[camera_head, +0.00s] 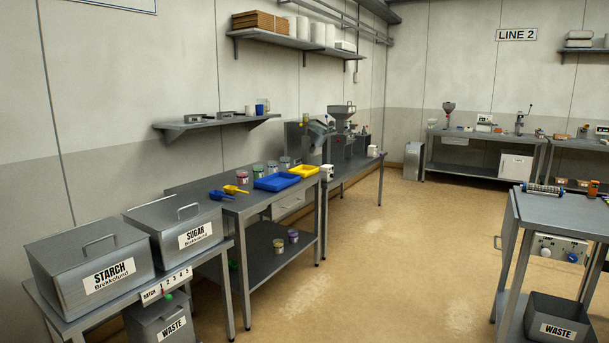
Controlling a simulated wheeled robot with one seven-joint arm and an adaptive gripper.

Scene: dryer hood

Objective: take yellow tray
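The yellow tray (304,171) lies on the grey metal table (235,204) along the left wall, near the table's far right end. It is small and shallow with a raised rim. A larger blue tray (276,182) lies just to its left and nearer, close to it; I cannot tell whether they touch. My gripper and arm are not in view.
Blue and yellow scoops (236,189) and several small jars (257,172) share the table. A white-labelled SUGAR bin (180,225) and STARCH bin (90,265) stand nearer. A workbench (555,215) stands at right. The floor (385,260) between is clear.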

